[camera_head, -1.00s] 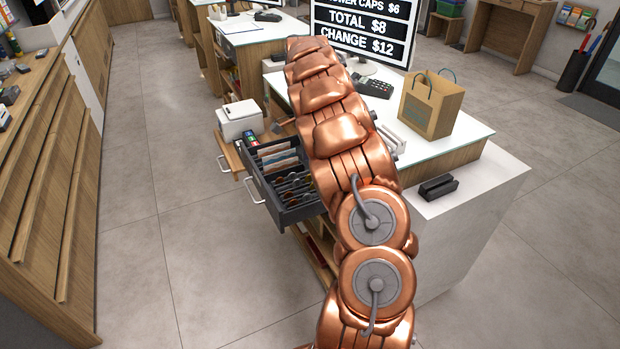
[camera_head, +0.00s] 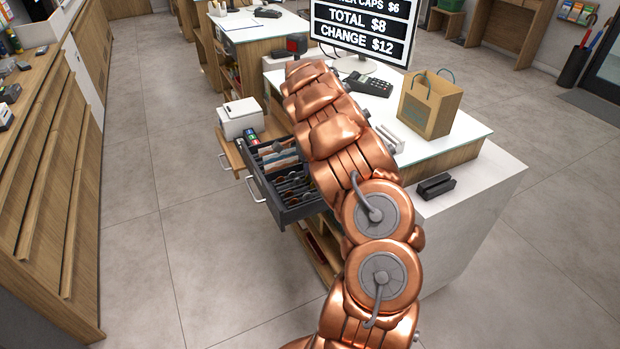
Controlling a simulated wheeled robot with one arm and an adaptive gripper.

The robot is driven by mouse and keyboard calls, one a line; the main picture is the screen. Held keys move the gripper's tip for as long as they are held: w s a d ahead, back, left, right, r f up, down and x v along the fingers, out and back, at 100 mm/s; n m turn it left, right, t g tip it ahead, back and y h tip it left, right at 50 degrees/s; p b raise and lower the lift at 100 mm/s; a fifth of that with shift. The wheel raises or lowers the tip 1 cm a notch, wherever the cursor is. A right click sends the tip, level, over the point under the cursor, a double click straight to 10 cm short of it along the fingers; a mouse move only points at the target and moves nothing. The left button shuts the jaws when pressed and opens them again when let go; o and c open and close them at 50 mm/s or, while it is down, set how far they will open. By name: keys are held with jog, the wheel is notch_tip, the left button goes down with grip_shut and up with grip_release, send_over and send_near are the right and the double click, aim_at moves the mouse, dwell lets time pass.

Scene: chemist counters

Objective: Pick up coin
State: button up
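The open dark cash drawer (camera_head: 273,203) sticks out from the left side of the checkout counter. Banknotes (camera_head: 280,160) stand in its rear compartments. Small round coins (camera_head: 291,188) lie in its front compartments; they are too small to tell apart. My copper-coloured arm crosses the middle of the view and covers the right part of the drawer. My gripper does not show; the arm hides the place where it would be, so its state and anything in it are hidden.
The counter holds a price screen (camera_head: 362,28) reading change $12, a card terminal (camera_head: 369,84), a paper bag (camera_head: 429,104) and a black block (camera_head: 437,186). A white box (camera_head: 240,119) stands behind the drawer. The floor (camera_head: 190,250) to the left is clear.

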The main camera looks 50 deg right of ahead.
grip_shut()
jog(key=shift+r, duration=0.15)
